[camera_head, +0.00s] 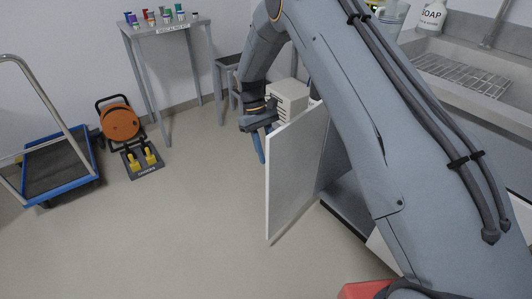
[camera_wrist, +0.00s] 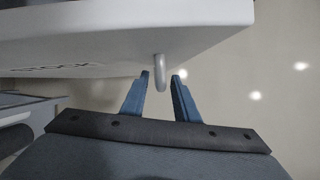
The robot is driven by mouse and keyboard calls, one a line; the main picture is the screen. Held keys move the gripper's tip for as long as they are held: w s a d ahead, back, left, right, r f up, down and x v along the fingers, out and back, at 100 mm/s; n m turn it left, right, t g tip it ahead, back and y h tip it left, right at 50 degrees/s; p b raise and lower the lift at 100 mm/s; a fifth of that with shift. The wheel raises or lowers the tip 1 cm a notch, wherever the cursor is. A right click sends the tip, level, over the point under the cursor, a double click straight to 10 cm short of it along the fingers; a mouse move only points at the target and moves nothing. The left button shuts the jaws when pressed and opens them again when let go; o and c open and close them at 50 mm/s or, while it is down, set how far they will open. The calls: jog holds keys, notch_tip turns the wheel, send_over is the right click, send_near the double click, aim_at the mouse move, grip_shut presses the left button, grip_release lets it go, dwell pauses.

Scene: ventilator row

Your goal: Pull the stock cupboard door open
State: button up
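The stock cupboard door (camera_head: 292,180) is a white panel that stands swung out from the cupboard (camera_head: 345,207), whose opening shows behind it. My gripper (camera_head: 261,158) is at the door's free upper edge in the head view. In the wrist view my gripper (camera_wrist: 160,76) has its two blue fingers apart, one on each side of the handle's end, with visible gaps. The handle is hidden in the head view.
A box-like white unit (camera_head: 288,98) stands behind the door. A sink counter (camera_head: 480,95) is at right. A blue trolley (camera_head: 58,160), an orange reel (camera_head: 120,124) and a small table (camera_head: 165,28) are at left. The floor left of the door is clear.

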jog(key=v, duration=0.7)
jog(key=shift+r, duration=0.4)
jog(key=shift+a, duration=0.1)
